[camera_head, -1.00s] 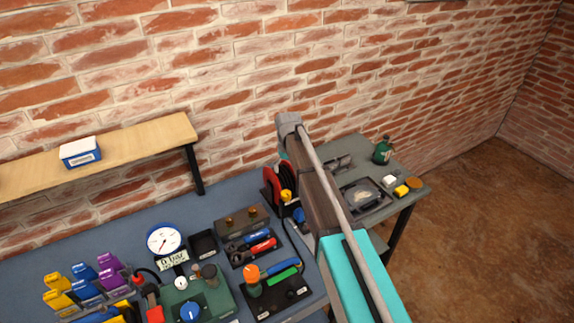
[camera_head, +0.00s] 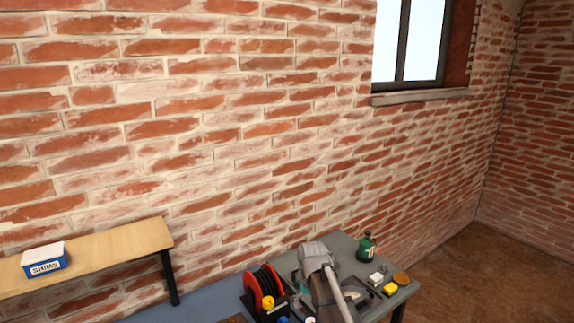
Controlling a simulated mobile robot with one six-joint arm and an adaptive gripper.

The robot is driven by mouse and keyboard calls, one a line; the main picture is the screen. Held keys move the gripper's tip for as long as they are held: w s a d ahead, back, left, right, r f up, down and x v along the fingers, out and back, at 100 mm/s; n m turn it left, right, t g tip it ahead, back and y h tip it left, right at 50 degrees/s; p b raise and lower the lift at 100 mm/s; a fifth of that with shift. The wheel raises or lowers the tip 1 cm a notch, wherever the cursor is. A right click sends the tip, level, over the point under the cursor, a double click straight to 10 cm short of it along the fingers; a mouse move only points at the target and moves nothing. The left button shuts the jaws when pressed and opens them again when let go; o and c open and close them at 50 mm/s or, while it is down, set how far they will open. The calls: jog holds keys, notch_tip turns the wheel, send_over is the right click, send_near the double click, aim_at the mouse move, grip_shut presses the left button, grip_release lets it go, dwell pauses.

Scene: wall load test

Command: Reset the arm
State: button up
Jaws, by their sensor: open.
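My arm (camera_head: 321,262) shows at the bottom centre as a grey joint with a pale rod running down out of the picture. It appears in front of the grey-green side table. My gripper is not in view, so I cannot see its fingers or whether it touches anything.
A red reel (camera_head: 264,288) stands left of my arm. A wooden shelf (camera_head: 120,248) holds a blue SHIMS box (camera_head: 44,261). A brick wall with a window (camera_head: 410,40) lies behind.

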jog(key=s+d+f+m+b, duration=0.1)
jog(key=s+d, duration=0.4)
jog(key=s, duration=0.2)
jog(key=s+d+f+m+b, duration=0.1)
jog(key=s+d, duration=0.4)
jog(key=s, duration=0.2)
jog(key=shift+s+d+f+m, duration=0.15)
jog(key=shift+s+d+m, duration=0.1)
jog(key=shift+s+m, duration=0.1)
dwell(0.9)
